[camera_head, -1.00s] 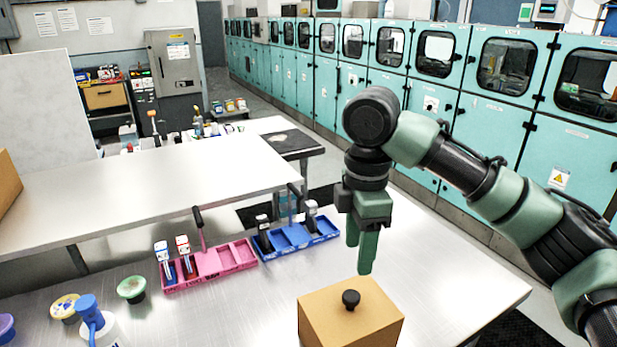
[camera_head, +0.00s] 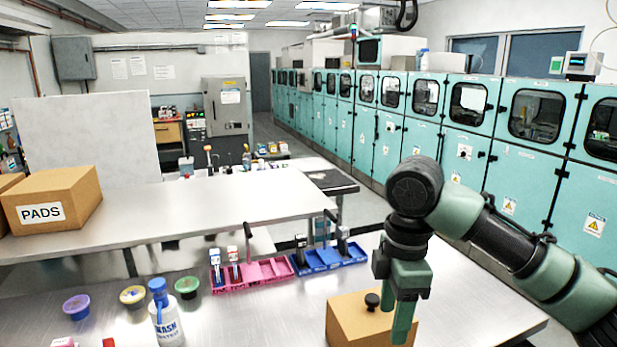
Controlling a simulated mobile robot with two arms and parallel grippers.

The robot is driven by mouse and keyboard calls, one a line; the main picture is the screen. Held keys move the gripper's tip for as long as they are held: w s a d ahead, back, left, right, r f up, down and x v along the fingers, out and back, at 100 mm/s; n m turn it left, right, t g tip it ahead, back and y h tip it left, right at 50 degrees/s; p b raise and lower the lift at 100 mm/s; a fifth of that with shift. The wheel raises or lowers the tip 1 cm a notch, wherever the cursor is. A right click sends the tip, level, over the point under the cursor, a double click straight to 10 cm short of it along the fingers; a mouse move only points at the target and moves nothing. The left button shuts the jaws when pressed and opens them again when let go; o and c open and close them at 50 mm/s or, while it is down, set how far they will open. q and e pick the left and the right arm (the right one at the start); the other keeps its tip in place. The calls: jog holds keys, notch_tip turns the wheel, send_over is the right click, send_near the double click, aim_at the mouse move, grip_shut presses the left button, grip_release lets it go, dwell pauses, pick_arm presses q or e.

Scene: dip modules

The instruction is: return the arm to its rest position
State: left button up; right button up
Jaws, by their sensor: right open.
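My right arm comes in from the right, and its green and black gripper (camera_head: 403,318) points down over the steel bench. The gripper is open, with nothing seen between its fingers. It hangs in front of the right part of a tan box (camera_head: 345,322) with a black knob (camera_head: 372,301) on top and hides some of it. I cannot tell whether the fingers touch the box. My left gripper is not in view.
A pink tray (camera_head: 262,279) and a blue tray (camera_head: 325,262) hold upright modules on the bench. A wash bottle (camera_head: 165,318) and small bowls (camera_head: 132,296) stand at left. A PADS box (camera_head: 52,200) sits on the raised shelf (camera_head: 150,222). Bare bench lies right of the gripper.

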jog(key=s+a+f+m+t+y, duration=0.1)
jog(key=s+a+f+m+y, duration=0.25)
jog(key=f, duration=0.75)
jog(key=s+a+f+m+y, duration=0.15)
jog(key=s+a+f, duration=0.35)
jog(key=f, duration=0.5)
jog(key=s+d+f+m+t+h, duration=0.1)
jog(key=s+d+f+m+h, duration=0.1)
jog(key=s+d+f+m, duration=0.45)
jog(key=s+d+f+m+t+h, duration=0.1)
jog(key=s+d+f+m+h, duration=0.3)
jog(key=s+d, duration=0.45)
notch_tip(320, 180, down, 25)
jog(key=s+g+y, duration=0.1)
jog(key=s, duration=0.1)
jog(key=s+d+f+g, duration=0.1)
jog(key=s+d+f, duration=0.2)
jog(key=s+f, duration=1.3)
jog(key=shift+s+f+b, duration=0.3)
jog(key=shift+s+f, duration=0.05)
jog(key=shift+m, duration=0.25)
jog(key=c, duration=0.3)
jog(key=shift+s, duration=0.1)
jog(key=shift+c, duration=0.3)
